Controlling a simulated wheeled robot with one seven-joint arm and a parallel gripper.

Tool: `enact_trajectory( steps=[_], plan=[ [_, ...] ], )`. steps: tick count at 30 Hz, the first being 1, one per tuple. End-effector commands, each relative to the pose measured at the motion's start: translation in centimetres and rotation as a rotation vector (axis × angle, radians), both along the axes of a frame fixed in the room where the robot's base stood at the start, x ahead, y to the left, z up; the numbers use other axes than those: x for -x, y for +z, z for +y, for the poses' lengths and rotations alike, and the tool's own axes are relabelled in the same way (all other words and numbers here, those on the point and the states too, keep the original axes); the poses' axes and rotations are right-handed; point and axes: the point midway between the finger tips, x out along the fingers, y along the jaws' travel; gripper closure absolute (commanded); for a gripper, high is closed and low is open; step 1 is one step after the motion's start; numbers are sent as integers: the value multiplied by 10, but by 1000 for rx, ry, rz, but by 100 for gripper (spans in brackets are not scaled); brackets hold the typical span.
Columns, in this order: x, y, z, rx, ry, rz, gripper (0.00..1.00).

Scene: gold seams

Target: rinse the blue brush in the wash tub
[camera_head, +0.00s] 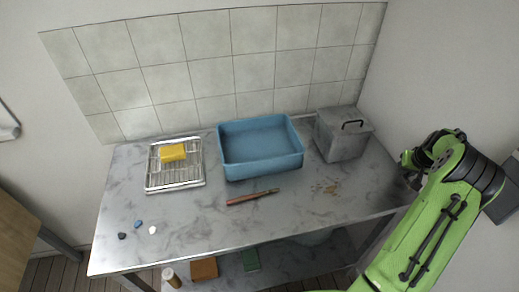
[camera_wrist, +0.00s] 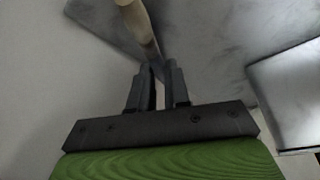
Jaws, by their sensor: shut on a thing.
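The blue wash tub (camera_head: 265,169) stands at the back middle of the grey table; I cannot tell whether it holds water. In the wrist view my gripper (camera_wrist: 160,72) is shut on a slim pale handle (camera_wrist: 137,22), which runs up out of the top of the picture. No blue part of the held thing shows, so I cannot confirm that it is the blue brush. In the head view my arm is at the right and the gripper's jaws do not show. No blue brush shows on the table.
A wire rack tray (camera_head: 175,186) with a yellow sponge (camera_head: 172,152) is left of the tub. A grey lidded box (camera_head: 342,138) is right of it. A brown-handled tool (camera_head: 252,197) lies in front. Small lumps (camera_head: 138,224) lie front left. The table's front middle is clear.

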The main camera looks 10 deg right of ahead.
Motion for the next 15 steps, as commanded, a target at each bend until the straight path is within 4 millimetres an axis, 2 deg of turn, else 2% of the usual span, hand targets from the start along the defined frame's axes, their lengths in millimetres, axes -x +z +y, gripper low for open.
enact_trajectory(
  steps=[9, 15],
  plan=[
    [0, 0, 0, -1, 0, 1, 100],
    [0, 20, 0, 1, 0, 0, 100]
  ],
)
